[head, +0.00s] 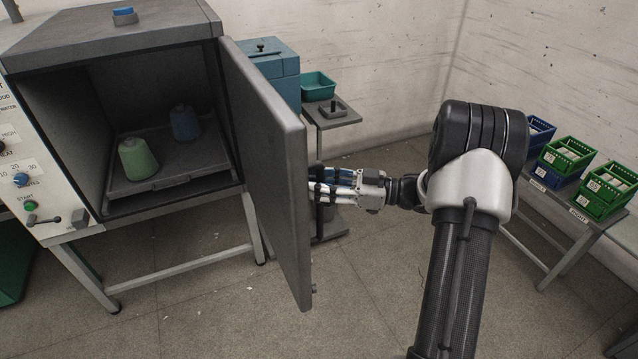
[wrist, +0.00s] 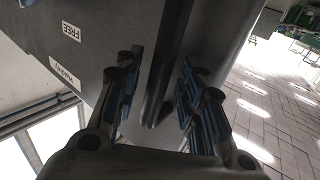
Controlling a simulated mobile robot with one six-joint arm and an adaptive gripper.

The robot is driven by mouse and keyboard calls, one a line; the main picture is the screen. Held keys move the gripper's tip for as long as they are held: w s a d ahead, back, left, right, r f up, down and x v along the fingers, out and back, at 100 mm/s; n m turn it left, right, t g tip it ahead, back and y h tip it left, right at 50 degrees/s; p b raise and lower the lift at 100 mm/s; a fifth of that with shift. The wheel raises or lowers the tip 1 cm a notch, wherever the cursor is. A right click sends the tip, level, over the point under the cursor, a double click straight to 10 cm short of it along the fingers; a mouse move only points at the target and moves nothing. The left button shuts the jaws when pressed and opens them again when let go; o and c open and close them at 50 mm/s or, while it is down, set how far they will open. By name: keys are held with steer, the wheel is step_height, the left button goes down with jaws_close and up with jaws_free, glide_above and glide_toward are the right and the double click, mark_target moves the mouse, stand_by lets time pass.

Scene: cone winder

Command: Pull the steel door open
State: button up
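The steel door (head: 272,165) of the grey cabinet (head: 100,65) stands wide open, swung out from its right-hand hinge side. My gripper (head: 316,184) is at the outer face of the door, on its right. The door hides the handle in the head view. In the wrist view a dark bar handle (wrist: 168,60) runs between the two blue-padded fingers of my gripper (wrist: 162,75). The fingers are apart, and a gap shows on both sides of the bar, so they look open around it. The door's outer face (wrist: 100,35) fills the background.
Inside the cabinet, a green cone (head: 138,158) and a blue cone (head: 186,123) stand on a tray (head: 165,178). A small stand (head: 335,115) with a teal bin (head: 318,86) is behind the door. Crates stand on a table (head: 550,205) at right. The floor in front is clear.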

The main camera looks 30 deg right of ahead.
steer(key=v, duration=1.2)
steer(key=w+a+r+m+t+h, duration=0.1)
steer(key=w+r+t+h, duration=0.1)
steer(key=w+r+h, duration=0.35)
steer(key=w+a+r+m+t+h, duration=0.1)
steer(key=w+r+t+h, duration=0.15)
steer(key=w, duration=0.55)
step_height(320, 180, up, 8)
steer(key=s+a+m+h+b, duration=0.15)
steer(key=m+h, duration=0.25)
steer(key=h, duration=0.4)
steer(key=s+a+f+m+g, duration=0.1)
steer(key=s+a+f+g, duration=0.2)
steer(key=s+a, duration=0.3)
steer(key=s+a+f+m+g+y+b, duration=0.1)
steer(key=s+a+f+g, duration=0.3)
steer(key=s, duration=1.2)
steer(key=s+a+f+m+g, duration=0.2)
steer(key=s+a+f, duration=0.3)
steer(key=s+a, duration=0.4)
steer(key=shift+s+a+m+g+b, duration=0.35)
steer(key=shift+s+g, duration=0.4)
steer(key=shift+s, duration=0.45)
